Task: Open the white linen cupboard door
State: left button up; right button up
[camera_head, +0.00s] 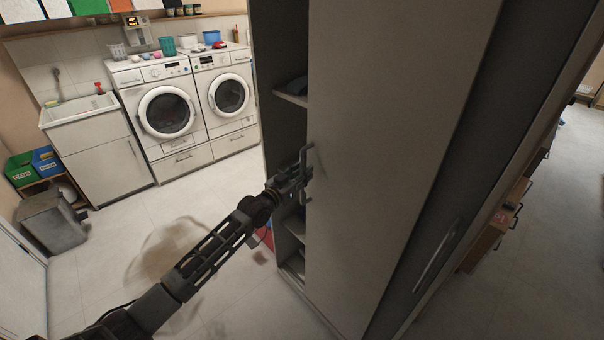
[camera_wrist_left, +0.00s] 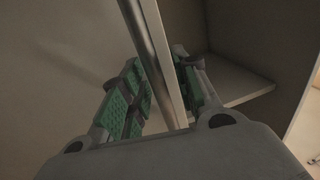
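The white linen cupboard's door (camera_head: 385,130) stands ajar in the head view; dark shelf space shows left of its free edge. Its metal bar handle (camera_head: 308,163) sits near that edge. My left gripper (camera_head: 300,178) is at the handle. In the left wrist view, the green-padded fingers of my left gripper (camera_wrist_left: 165,90) lie on both sides of the metal bar (camera_wrist_left: 148,40), close against it, and look shut on it. The door's pale edge runs beside the bar. The fingertips are partly hidden. My right gripper is not seen.
A cupboard shelf (camera_head: 291,96) shows inside the opening. A second handle (camera_head: 436,256) is on the darker panel at right. Two washing machines (camera_head: 168,110), a sink (camera_head: 80,108) and a grey bin (camera_head: 50,222) stand at left. The floor (camera_head: 110,270) at left is mostly clear.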

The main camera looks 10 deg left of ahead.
pick_arm(q)
jog(key=v, duration=1.2)
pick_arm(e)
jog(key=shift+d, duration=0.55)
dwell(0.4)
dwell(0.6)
